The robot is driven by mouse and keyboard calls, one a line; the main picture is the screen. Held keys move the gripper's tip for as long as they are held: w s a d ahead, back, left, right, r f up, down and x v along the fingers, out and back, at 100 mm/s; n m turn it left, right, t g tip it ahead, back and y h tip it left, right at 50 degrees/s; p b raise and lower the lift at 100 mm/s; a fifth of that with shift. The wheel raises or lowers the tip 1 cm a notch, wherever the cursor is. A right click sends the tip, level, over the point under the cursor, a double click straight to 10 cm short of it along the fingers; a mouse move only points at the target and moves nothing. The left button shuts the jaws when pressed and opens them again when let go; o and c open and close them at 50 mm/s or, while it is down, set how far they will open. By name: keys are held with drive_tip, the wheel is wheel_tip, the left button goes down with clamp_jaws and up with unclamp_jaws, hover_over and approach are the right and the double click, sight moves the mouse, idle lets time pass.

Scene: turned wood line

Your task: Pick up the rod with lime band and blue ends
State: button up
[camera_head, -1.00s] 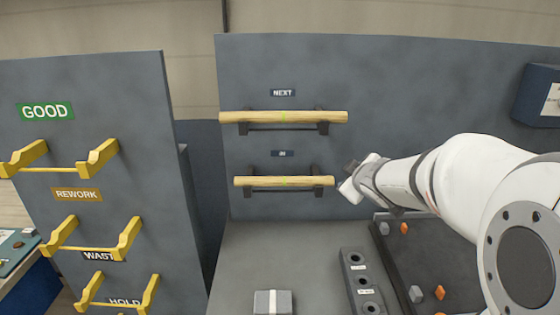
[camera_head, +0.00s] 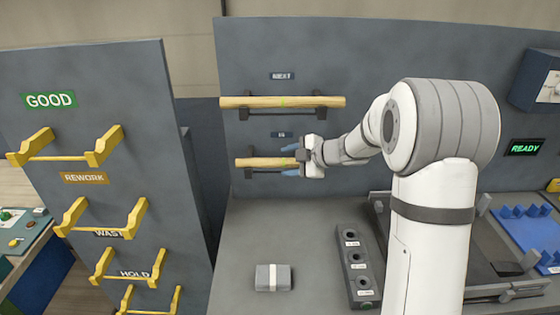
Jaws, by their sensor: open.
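Two pale wooden rods rest on dark wall brackets. The lower rod (camera_head: 258,162) lies level on the bracket under the "IN" sign, with a thin lime mark near its middle. The upper rod (camera_head: 262,102) lies under the "NEXT" sign, also with a lime mark. I cannot make out blue ends on either rod. My gripper (camera_head: 289,160) is open at the lower rod's right part. One blue fingertip shows above the rod and one below it. The gripper hides the rod's right end. I cannot tell whether the fingers touch the rod.
A panel at left carries empty yellow holders (camera_head: 66,157) labelled GOOD, REWORK, WASTE and HOLD. On the grey bench are a small grey block with a white band (camera_head: 272,278) and a dark block with several holes (camera_head: 354,262). A READY display (camera_head: 524,148) is at right.

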drive_tip(key=shift+x, duration=1.05)
drive_tip(key=c, duration=1.1)
drive_tip(key=shift+r, duration=0.15)
drive_tip(key=shift+c, duration=0.2)
